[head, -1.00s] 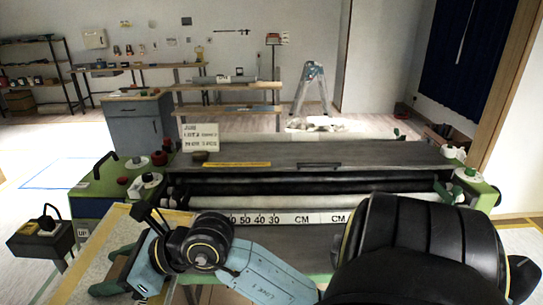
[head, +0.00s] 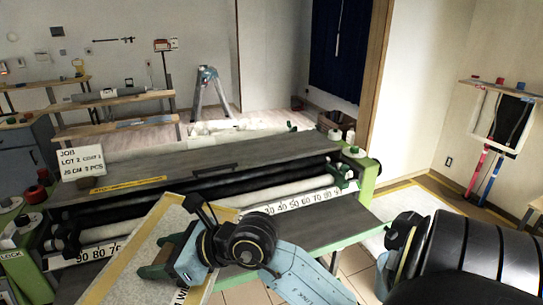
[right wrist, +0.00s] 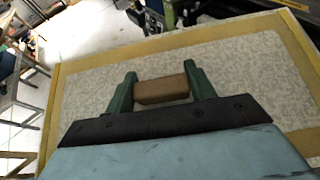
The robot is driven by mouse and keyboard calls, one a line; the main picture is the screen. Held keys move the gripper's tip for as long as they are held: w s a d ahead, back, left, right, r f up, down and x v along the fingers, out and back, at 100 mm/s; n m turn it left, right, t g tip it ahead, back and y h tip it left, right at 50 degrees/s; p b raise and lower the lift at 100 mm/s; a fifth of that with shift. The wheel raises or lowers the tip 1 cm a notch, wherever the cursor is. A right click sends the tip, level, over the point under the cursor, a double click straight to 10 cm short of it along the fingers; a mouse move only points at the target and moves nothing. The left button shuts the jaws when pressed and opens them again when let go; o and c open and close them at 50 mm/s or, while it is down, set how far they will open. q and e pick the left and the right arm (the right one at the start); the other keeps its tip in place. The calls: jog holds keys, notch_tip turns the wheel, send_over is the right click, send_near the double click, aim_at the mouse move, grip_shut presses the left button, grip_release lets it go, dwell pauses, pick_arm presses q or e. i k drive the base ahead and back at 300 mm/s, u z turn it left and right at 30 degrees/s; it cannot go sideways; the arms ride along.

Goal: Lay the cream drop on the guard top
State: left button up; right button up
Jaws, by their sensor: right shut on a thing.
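My right gripper (head: 158,256) has green fingers, and it is shut on a brown block (right wrist: 162,90) on a broad panel. The panel (right wrist: 262,62), which I take to be the cream drop, has a pale mottled face and a tan border. In the head view the panel (head: 128,262) is tilted in front of the machine, partly covered by my wrist. The guard top, seemingly the flat grey board (head: 210,158) on the machine, lies beyond the panel, apart from it in the picture. My left gripper is not in view.
A job sign (head: 82,162) and a yellow strip (head: 128,185) are at the board's left end. A dark bar (head: 215,168) lies on it. Black rollers and a number scale (head: 305,203) run along the front. A stepladder (head: 210,90) stands behind.

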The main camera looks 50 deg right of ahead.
aim_at(188, 162)
jog(key=z, duration=0.45)
jog(key=i, duration=1.65)
